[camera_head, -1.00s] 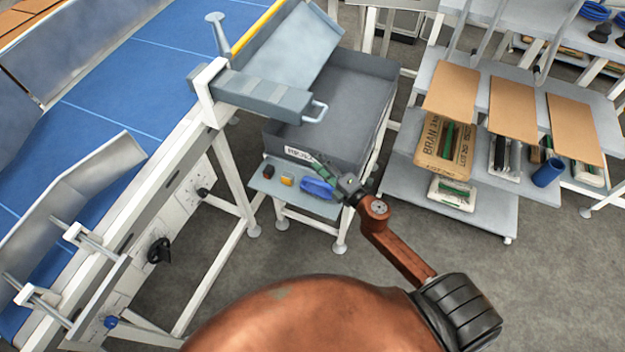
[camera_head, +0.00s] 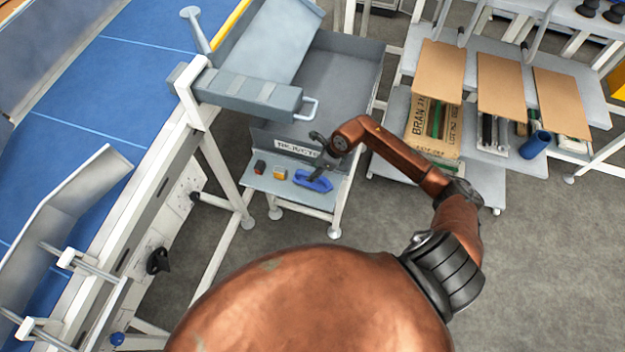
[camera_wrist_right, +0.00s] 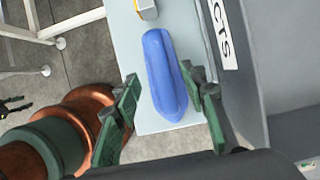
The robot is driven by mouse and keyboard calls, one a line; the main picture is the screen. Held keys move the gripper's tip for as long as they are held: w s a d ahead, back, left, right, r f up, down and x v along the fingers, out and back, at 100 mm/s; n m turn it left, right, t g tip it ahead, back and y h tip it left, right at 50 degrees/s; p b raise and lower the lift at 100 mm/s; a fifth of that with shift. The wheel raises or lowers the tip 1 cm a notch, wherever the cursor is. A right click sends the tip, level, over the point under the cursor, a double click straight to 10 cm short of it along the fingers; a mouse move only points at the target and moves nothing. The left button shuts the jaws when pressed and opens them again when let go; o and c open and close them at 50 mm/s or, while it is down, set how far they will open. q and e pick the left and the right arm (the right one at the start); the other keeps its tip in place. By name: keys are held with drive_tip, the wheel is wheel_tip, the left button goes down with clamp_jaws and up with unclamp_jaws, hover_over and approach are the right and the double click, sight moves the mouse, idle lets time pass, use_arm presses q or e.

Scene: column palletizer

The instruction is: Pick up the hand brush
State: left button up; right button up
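The hand brush (camera_head: 313,181) has a blue body and lies on a small grey shelf (camera_head: 312,198) in front of the bin marked as rejects. It also shows in the right wrist view (camera_wrist_right: 163,76), lengthwise between the fingers. My right gripper (camera_wrist_right: 160,108) is open, with one green finger on each side of the brush's near end. The right finger looks very close to the brush; I cannot tell whether it touches. In the head view my right gripper (camera_head: 318,160) is just above the brush and hides part of it.
A dark red-black block (camera_head: 259,167) and a yellow block (camera_head: 280,173) lie left of the brush. The grey bin (camera_head: 345,85) rises behind the shelf. A blue conveyor (camera_head: 130,75) stands left, and racks with cardboard (camera_head: 440,70) stand right.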

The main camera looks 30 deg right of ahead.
drive_tip(key=x, duration=0.5)
drive_tip(key=shift+s+d+f, duration=0.15)
drive_tip(key=shift+s+d, duration=0.2)
clamp_jaws()
